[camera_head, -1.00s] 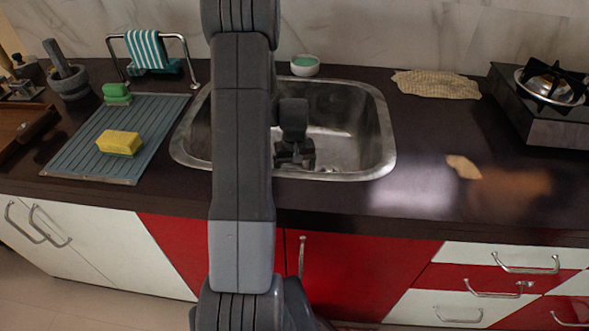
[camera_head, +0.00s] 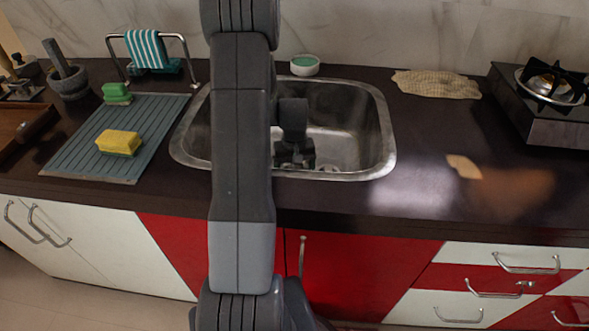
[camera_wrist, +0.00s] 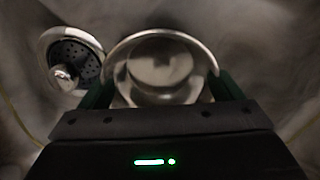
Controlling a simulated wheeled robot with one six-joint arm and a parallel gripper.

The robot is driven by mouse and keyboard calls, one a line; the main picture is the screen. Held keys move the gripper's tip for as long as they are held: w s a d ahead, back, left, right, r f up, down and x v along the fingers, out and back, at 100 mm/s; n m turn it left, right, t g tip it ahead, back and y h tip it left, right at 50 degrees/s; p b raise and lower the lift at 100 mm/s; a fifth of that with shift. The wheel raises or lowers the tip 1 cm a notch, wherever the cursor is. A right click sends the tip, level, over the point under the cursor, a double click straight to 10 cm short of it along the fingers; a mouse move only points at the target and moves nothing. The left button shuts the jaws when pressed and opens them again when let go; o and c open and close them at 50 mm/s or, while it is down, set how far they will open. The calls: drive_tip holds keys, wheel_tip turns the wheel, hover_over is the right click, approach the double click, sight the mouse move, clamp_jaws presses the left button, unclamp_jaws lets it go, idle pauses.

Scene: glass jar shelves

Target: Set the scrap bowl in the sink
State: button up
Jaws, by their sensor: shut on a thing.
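The scrap bowl (camera_wrist: 162,68) is a round, shiny metal bowl in the wrist view, between the two green-edged fingers of my gripper (camera_wrist: 163,92). My gripper is shut on it. In the head view my gripper (camera_head: 295,158) reaches down inside the steel sink (camera_head: 386,130), near its front wall. My arm hides the sink's left part, and the bowl is hard to make out there. The wrist view shows the sink's drain strainer (camera_wrist: 75,58) to the left of the bowl. I cannot tell whether the bowl touches the sink floor.
A white bowl with green contents (camera_head: 305,66) stands behind the sink. A drying mat (camera_head: 75,150) with a yellow sponge (camera_head: 119,143) lies left. A cloth (camera_head: 436,84) and a stove (camera_head: 545,110) are right. The counter in front of the cloth is mostly clear.

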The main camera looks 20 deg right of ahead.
drive_tip(key=shift+f+b, duration=0.45)
drive_tip(key=shift+f, duration=0.2)
idle(0.3)
drive_tip(key=o, duration=0.8)
drive_tip(key=shift+o, duration=0.2)
drive_tip(key=shift+r, duration=0.1)
drive_tip(key=shift+r+p, duration=2.65)
drive_tip(key=shift+r, duration=1.3)
drive_tip(key=shift+r, duration=0.1)
wheel_tip(320, 180, up, 14)
drive_tip(key=shift+f+p, duration=0.2)
drive_tip(key=shift+p, duration=0.15)
drive_tip(key=shift+f, duration=0.1)
